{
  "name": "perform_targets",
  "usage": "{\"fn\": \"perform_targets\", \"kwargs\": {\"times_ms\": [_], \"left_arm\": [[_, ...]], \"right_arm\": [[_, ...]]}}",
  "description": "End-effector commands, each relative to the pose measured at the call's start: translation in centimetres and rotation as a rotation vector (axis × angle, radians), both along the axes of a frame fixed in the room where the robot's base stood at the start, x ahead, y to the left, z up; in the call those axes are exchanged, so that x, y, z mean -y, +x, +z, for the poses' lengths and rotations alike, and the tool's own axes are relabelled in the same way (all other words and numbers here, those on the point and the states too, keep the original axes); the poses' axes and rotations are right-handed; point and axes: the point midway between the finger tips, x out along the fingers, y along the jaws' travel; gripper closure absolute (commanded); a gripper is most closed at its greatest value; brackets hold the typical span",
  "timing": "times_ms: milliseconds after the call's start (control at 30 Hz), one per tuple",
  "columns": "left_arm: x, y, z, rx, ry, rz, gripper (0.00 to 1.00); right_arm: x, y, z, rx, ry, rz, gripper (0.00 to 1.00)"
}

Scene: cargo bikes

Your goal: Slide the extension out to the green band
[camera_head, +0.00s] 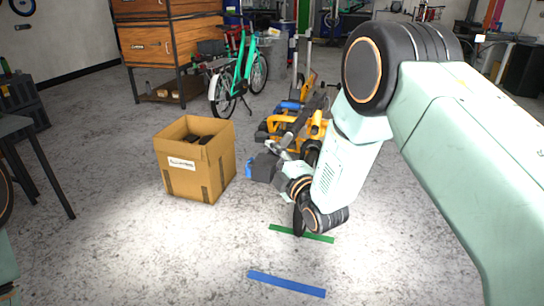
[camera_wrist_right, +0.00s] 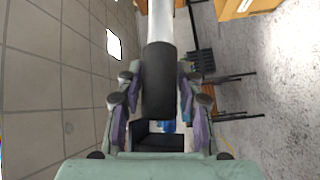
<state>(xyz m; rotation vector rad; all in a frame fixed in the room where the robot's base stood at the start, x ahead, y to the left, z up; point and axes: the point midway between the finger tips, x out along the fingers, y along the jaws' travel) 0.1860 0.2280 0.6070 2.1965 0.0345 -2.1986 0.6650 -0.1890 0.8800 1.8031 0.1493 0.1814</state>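The yellow cargo bike (camera_head: 272,124) stands in the middle of the head view, partly behind my right arm. In the wrist view, a black grip on a pale tube (camera_wrist_right: 161,24) runs between the purple pads of my right gripper (camera_wrist_right: 160,95). The pads flank the grip closely, but contact is unclear. I cannot pick out the extension. My left gripper is out of view.
A cardboard box (camera_head: 178,175) stands left of the bike. A blue band (camera_head: 286,284) lies on the floor nearer me. A green bicycle (camera_head: 240,75) and a wooden cabinet (camera_head: 148,45) stand behind. The floor between box and blue band is clear.

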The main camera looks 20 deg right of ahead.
Motion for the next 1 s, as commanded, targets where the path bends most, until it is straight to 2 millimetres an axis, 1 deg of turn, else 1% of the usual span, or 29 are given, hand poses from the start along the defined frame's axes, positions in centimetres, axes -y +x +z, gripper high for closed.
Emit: {"fn": "perform_targets", "kwargs": {"times_ms": [33, 300, 400, 1000], "left_arm": [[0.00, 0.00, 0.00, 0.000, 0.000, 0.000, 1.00], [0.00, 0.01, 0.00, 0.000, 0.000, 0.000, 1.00], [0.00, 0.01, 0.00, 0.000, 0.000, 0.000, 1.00], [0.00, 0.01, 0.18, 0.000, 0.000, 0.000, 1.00]], "right_arm": [[0.01, -0.02, -0.01, 0.000, 0.000, 0.000, 0.70], [0.02, -0.05, -0.07, -0.001, 0.000, -0.001, 0.93], [0.02, -0.06, -0.09, -0.002, 0.000, -0.001, 1.00], [-0.14, -0.34, -0.08, -0.004, -0.002, -0.001, 1.00]]}}
